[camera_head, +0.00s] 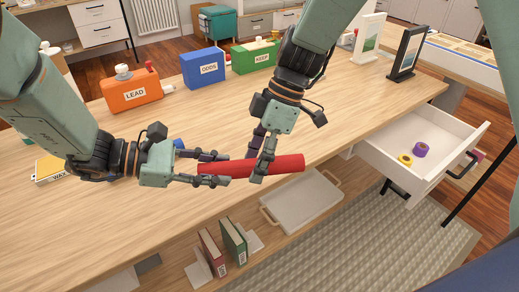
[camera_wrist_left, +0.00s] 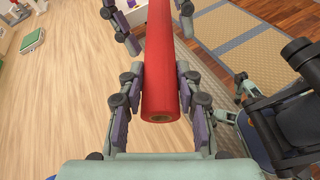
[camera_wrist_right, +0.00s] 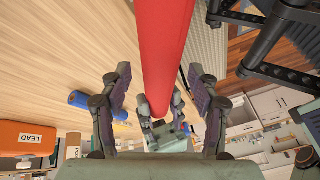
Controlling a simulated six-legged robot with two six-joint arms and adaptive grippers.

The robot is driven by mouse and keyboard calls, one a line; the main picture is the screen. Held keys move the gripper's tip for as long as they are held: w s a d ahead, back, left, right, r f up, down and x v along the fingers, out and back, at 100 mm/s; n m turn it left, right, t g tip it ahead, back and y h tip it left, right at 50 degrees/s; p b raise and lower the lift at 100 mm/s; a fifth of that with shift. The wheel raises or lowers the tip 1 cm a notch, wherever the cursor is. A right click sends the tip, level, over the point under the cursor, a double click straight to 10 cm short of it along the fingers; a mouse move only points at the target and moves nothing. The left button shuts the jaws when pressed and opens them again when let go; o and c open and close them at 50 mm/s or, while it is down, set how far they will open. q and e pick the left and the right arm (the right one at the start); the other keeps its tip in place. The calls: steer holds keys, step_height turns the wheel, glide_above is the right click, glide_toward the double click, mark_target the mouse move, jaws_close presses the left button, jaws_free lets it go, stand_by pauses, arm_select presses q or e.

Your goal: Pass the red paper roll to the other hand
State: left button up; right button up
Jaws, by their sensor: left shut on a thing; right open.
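The red paper roll (camera_head: 285,164) is held level above the front part of the desk in the head view. My left gripper (camera_head: 217,168) is shut on its left end. In the left wrist view the roll (camera_wrist_left: 161,70) lies between the left gripper's fingers (camera_wrist_left: 160,105) with its hollow end facing the camera. My right gripper (camera_head: 262,160) is at the roll's middle, fingers pointing down. In the right wrist view the roll (camera_wrist_right: 163,45) passes between or just beyond the open right fingers (camera_wrist_right: 160,100), with gaps on both sides. Part of the roll is hidden behind the right fingers.
An orange LEAD box (camera_head: 133,95), a blue ODDS box (camera_head: 203,67) and a green KEEP box (camera_head: 254,57) stand at the desk's back. An open drawer (camera_head: 383,157) holds purple and yellow rolls. A white tray (camera_head: 300,207) and two binders (camera_head: 234,240) sit below the desk edge.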

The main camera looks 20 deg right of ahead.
steer(key=c, duration=1.2)
arm_select(q)
steer(key=o, duration=1.3)
arm_select(e)
steer(key=shift+c, duration=0.5)
